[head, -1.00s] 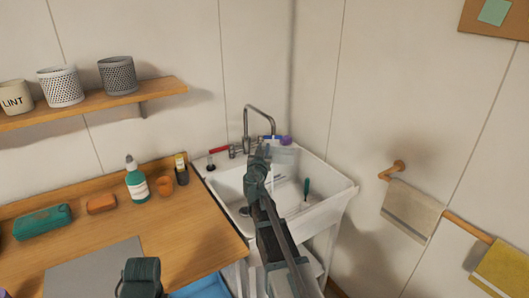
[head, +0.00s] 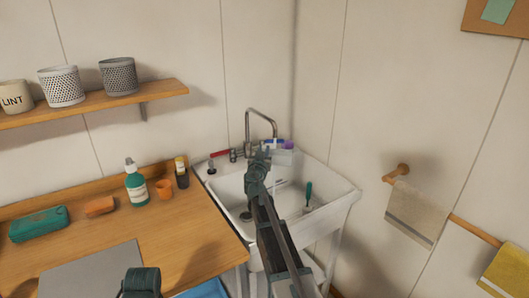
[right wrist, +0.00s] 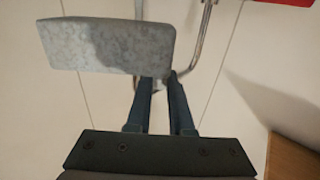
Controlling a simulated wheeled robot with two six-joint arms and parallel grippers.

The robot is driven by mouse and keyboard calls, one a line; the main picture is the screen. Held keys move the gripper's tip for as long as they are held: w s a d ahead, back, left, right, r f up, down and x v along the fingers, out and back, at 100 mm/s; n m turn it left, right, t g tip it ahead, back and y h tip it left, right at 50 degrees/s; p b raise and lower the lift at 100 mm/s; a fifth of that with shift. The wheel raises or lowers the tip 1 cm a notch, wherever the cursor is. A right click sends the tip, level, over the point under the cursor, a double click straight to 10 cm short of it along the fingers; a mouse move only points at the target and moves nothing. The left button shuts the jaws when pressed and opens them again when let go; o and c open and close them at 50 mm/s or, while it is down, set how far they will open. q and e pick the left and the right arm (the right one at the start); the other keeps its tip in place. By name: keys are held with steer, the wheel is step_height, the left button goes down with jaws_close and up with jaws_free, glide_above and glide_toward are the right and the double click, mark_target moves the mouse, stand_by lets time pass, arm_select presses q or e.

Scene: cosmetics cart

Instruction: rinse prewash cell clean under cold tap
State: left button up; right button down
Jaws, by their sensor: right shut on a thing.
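The prewash cell is a pale, speckled rectangular block (right wrist: 105,45) in the right wrist view. In the head view it is a pale, see-through shape (head: 283,157) at the back of the sink, partly behind my gripper. My right gripper (head: 262,153) is shut on the cell near one end, also seen in the right wrist view (right wrist: 160,85). The metal tap (head: 262,112) arches over the back of the sink, close to the gripper. I cannot tell whether water runs. Only a dark link of my left arm shows at the bottom; its fingers are not visible.
The white sink (head: 340,203) holds a green-handled tool (head: 308,194). A red lever (head: 219,154) is left of the tap; blue and purple items are behind.

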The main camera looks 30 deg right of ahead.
steer(key=w, duration=0.1)
steer(key=w+d, duration=0.1)
steer(key=w, duration=0.1)
steer(key=w+d, duration=0.1)
steer(key=w, duration=0.1)
steer(key=shift+w, duration=0.1)
stand_by(0.4)
stand_by(1.6)
steer(key=shift+s+a, duration=0.35)
steer(key=shift+s, duration=0.55)
steer(key=shift+s+a, duration=0.35)
steer(key=shift+s, duration=0.5)
steer(key=shift+s+a, duration=0.35)
steer(key=shift+s, duration=0.55)
steer(key=shift+r, duration=0.15)
steer(key=s+a+r+p, duration=0.1)
steer(key=s+r+p, duration=0.3)
steer(key=r+p, duration=0.1)
steer(key=shift+s+a+r+p, duration=0.3)
steer(key=shift+a+r+p, duration=0.1)
steer(key=shift+p, duration=0.1)
